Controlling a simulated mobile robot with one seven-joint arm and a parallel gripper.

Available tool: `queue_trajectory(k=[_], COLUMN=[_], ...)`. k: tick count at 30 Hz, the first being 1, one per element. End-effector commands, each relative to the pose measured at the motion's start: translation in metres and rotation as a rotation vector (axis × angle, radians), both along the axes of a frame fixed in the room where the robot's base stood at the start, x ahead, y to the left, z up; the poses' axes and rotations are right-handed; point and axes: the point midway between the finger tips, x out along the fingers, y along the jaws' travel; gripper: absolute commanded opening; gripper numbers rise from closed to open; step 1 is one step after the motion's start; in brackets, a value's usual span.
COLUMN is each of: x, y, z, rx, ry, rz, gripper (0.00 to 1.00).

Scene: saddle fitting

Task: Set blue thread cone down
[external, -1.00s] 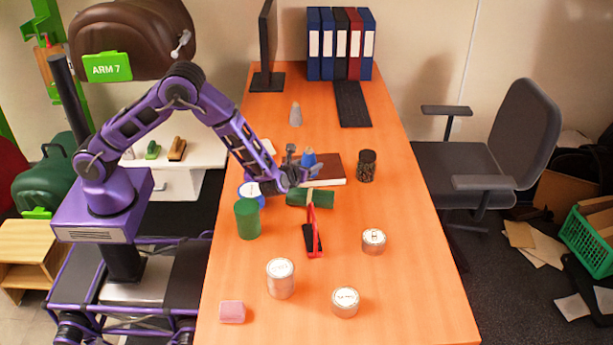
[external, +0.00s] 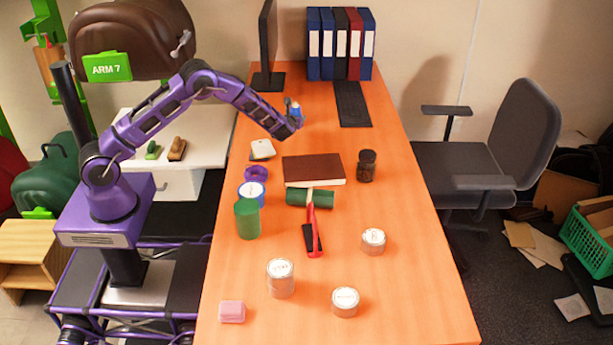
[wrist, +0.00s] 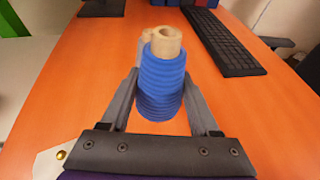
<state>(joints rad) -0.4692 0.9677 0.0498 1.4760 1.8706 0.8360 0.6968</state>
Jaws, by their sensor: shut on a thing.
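The blue thread cone (wrist: 163,85) is ribbed blue thread on a beige core with an open top. It stands roughly upright between the two fingers of my gripper (wrist: 162,98), which is shut on it. In the external view my gripper (external: 294,113) is over the far part of the orange table, with a bit of the blue cone (external: 297,108) showing at its end.
A black keyboard (external: 352,104) and a monitor (external: 267,50) are at the table's far end. The table between the book and keyboard looks clear.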

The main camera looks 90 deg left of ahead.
Motion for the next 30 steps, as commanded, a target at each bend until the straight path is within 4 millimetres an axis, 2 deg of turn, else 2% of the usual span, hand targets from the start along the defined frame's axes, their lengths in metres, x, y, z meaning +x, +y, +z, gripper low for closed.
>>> queue_trajectory(k=[1,8,15,26,27,30], x=[0.000,0.000,-0.001,0.000,0.000,0.000], y=[0.000,0.000,0.000,0.000,0.000,-0.001], z=[-0.011,-0.029,-0.061,-0.065,-0.064,-0.063], rx=[-0.002,0.001,0.000,0.002,0.001,0.001], ry=[0.001,-0.001,-0.002,-0.002,-0.002,-0.002], rz=[0.001,0.001,0.002,0.001,0.001,0.001], gripper=[0.01,0.01,0.01,0.01,0.67,0.85])
